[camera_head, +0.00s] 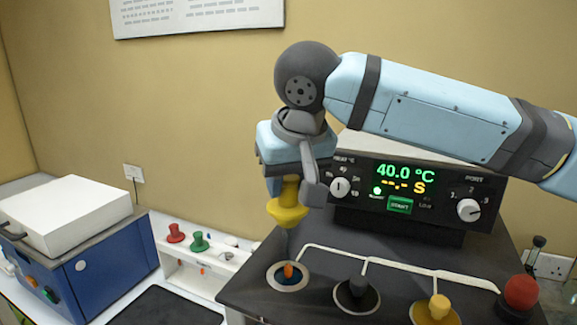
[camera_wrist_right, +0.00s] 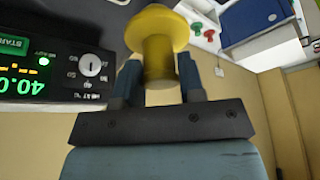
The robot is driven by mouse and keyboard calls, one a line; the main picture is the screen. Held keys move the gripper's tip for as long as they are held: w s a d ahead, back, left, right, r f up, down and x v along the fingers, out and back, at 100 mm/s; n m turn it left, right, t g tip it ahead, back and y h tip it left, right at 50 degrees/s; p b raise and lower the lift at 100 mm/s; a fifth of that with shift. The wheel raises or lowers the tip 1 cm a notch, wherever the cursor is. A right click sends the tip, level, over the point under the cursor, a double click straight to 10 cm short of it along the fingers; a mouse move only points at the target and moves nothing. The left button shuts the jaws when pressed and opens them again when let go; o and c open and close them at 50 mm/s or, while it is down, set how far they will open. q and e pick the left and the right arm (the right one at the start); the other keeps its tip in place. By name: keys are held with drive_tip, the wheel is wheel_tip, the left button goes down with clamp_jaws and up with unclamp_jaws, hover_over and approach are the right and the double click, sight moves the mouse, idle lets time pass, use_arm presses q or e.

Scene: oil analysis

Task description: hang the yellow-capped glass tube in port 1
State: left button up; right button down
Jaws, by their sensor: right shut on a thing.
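My right gripper (camera_head: 291,181) is shut on the yellow cap (camera_head: 287,208) of the glass tube. In the right wrist view the cap (camera_wrist_right: 158,48) sits between the two fingers (camera_wrist_right: 158,82). The cap is roughly upright, held above the leftmost round port (camera_head: 272,281) in the dark bench top. The glass below the cap is faint, and I cannot tell how far down it reaches. A small orange piece shows at the port's blue opening; whether it belongs to the tube is unclear. No port number is readable beside the openings. My left gripper is not in view.
The bath's control box (camera_head: 410,188) reads 40.0 °C, close behind and right of the gripper. A white rack with red (camera_head: 175,233) and green (camera_head: 198,242) caps is left.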

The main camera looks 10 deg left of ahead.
sight(289, 252)
drive_tip(key=shift+f+b, duration=0.4)
drive_tip(key=shift+f, duration=0.3)
wheel_tip(289, 252, down, 2)
drive_tip(key=shift+w+f+b, duration=0.1)
drive_tip(key=shift+f+b, duration=0.05)
drive_tip(key=shift+b, duration=0.9)
drive_tip(key=shift+f+b, duration=0.65)
drive_tip(key=shift+f, duration=0.05)
wheel_tip(289, 252, down, 2)
drive_tip(key=shift+f, duration=0.1)
drive_tip(key=shift+f+b, duration=0.9)
drive_tip(key=shift+f, duration=1.6)
drive_tip(key=shift+f, duration=0.4)
drive_tip(key=c, duration=0.6)
unclamp_jaws()
drive_tip(key=shift+c, duration=0.2)
